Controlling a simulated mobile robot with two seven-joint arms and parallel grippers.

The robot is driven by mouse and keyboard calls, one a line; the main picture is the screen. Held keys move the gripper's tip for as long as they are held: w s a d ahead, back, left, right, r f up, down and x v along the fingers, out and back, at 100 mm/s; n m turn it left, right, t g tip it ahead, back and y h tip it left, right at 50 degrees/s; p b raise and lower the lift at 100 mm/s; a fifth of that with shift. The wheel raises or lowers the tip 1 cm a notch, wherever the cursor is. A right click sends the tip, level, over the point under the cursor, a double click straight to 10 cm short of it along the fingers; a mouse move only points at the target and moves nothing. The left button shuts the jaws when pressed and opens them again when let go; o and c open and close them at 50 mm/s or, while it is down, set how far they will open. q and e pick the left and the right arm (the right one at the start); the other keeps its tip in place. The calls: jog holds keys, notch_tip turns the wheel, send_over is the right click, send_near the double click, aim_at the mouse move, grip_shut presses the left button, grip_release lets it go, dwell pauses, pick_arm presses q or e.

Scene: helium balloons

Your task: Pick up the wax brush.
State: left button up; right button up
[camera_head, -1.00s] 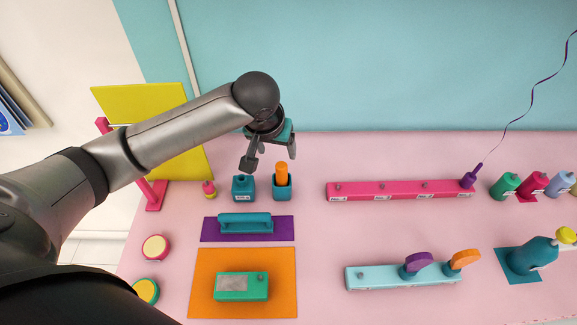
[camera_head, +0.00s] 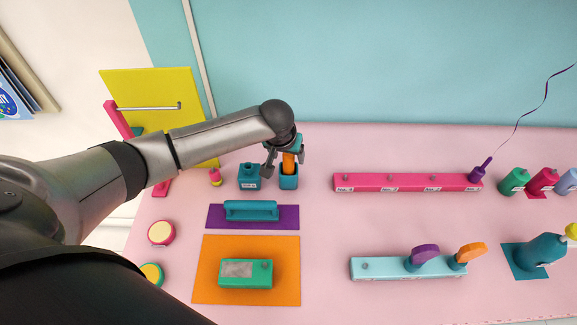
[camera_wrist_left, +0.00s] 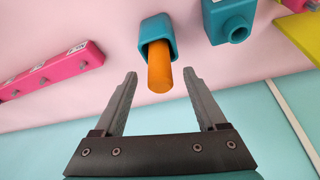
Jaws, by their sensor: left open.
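The wax brush looks to be the orange-handled item (camera_head: 288,163) standing upright in a small teal holder (camera_head: 288,182); only its handle shows and its lower end is hidden inside. In the left wrist view the orange handle (camera_wrist_left: 160,68) sticks out of the teal holder (camera_wrist_left: 156,29) toward me. My left gripper (camera_head: 285,158) is open above the holder, with its fingers on either side of the handle's top. In the left wrist view the fingertips of my left gripper (camera_wrist_left: 159,74) flank the handle with gaps on both sides. My right gripper is not in view.
A teal bottle-like block (camera_head: 249,178) stands close left of the holder. A teal handled tool (camera_head: 251,210) lies on a purple mat in front. A yellow panel (camera_head: 150,90) stands behind left; a pink bar (camera_head: 408,182) lies to the right. Pink table between is clear.

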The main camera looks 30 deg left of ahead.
aim_at(289, 168)
pick_arm(q)
jog(key=shift+x, duration=1.45)
grip_shut()
